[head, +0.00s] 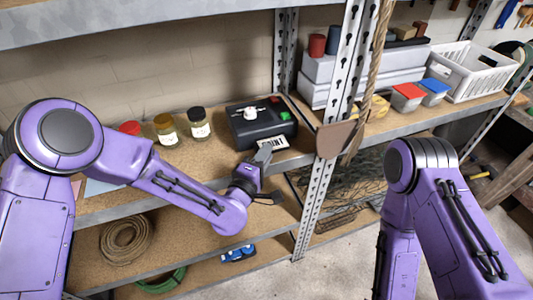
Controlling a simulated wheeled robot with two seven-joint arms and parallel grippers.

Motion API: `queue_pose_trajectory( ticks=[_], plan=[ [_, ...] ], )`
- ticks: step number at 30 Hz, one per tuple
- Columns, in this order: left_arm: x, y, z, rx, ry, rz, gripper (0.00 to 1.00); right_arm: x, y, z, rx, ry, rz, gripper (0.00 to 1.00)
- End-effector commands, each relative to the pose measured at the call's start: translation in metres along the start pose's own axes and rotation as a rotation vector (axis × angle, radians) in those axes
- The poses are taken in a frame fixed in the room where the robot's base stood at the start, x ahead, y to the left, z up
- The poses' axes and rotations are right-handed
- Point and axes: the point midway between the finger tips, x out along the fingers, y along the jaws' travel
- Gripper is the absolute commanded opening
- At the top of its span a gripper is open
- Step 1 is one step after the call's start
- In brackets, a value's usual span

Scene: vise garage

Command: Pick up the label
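A white label (273,143) with dark capital letters is at the front of the shelf, just before a black control box (262,122). I cannot tell whether it touches the box. My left gripper (268,176) is just below and in front of the label. Its two fingers are spread, one up near the label's lower left and one lower over the shelf edge, with nothing seen between them. The upper finger lies close to the label; contact cannot be told. My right arm comes in at the right, but its gripper is out of view.
A metal upright (318,195) and hanging rope (372,70) are at the right. Coiled rope (126,238) lies on the lower shelf.

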Motion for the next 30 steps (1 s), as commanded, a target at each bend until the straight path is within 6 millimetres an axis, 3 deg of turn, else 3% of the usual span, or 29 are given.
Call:
queue_pose_trajectory(
  ticks=[5, 9, 19, 25, 30],
  plan=[
    [0.0, 0.0, 0.0, 0.0, 0.0, 0.0, 0.2, 0.0, 0.0, 0.0, 0.0, 0.0, 0.0, 0.0],
    [0.0, 0.0, 0.0, 0.0, 0.0, -0.001, 0.0, 0.0, 0.0, 0.0, 0.0, 0.0, 0.0, 0.0],
    [0.0, 0.0, 0.0, 0.0, 0.0, -0.001, 0.0, 0.0, 0.0, 0.0, 0.0, 0.0, 0.0, 0.0],
    [0.0, 0.028, 0.0, 0.0, 0.001, 0.0, 0.0, -0.02, 0.002, -0.008, 0.0, 0.0, 0.0, 0.0],
    [0.0, 0.025, 0.0, 0.0, 0.0, -0.001, 0.0, -0.017, 0.002, -0.007, 0.0, 0.0, 0.0, 0.0]
  ],
)
